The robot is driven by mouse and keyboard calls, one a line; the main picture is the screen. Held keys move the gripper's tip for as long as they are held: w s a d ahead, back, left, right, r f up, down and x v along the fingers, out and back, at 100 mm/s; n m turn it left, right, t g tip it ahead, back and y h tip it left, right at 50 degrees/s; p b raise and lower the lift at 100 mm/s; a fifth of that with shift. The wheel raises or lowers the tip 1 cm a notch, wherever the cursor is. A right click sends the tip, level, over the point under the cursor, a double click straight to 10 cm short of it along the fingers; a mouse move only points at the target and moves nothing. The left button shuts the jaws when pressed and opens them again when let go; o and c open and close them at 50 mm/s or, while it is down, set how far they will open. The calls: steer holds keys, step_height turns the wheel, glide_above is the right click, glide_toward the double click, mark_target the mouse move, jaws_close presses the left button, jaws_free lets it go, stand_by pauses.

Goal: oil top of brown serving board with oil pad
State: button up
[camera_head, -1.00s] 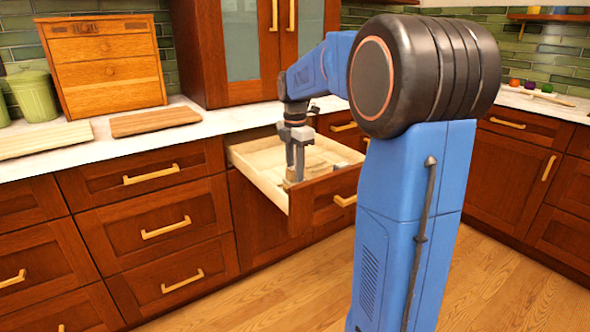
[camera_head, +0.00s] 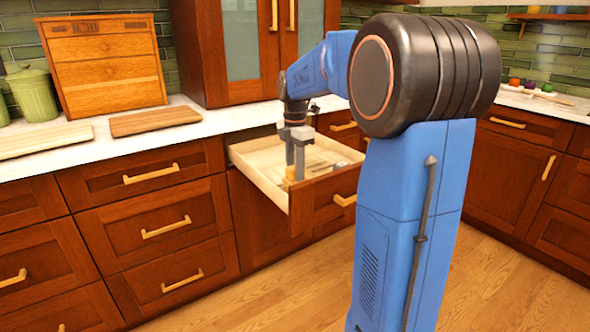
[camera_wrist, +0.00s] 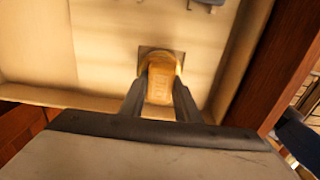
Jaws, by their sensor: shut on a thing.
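My gripper (camera_head: 295,172) reaches down into the open drawer (camera_head: 258,178). In the wrist view my gripper (camera_wrist: 160,100) is shut on a tan, yellowish pad (camera_wrist: 161,84), taken to be the oil pad, close to the drawer's front. In the head view only a small yellowish part of the pad (camera_head: 288,184) shows under the fingers. A brown board (camera_head: 155,121), which looks like the serving board, lies flat on the white counter left of the drawer. Its top is fully in view and clear.
A paler board (camera_head: 45,139) lies left of the brown one. A wooden box (camera_head: 107,72) and a green canister (camera_head: 34,96) stand behind them. A grey item (camera_wrist: 205,2) lies elsewhere in the drawer. The drawer walls stand close around my gripper.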

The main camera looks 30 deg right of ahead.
steer(key=shift+r, duration=3.5)
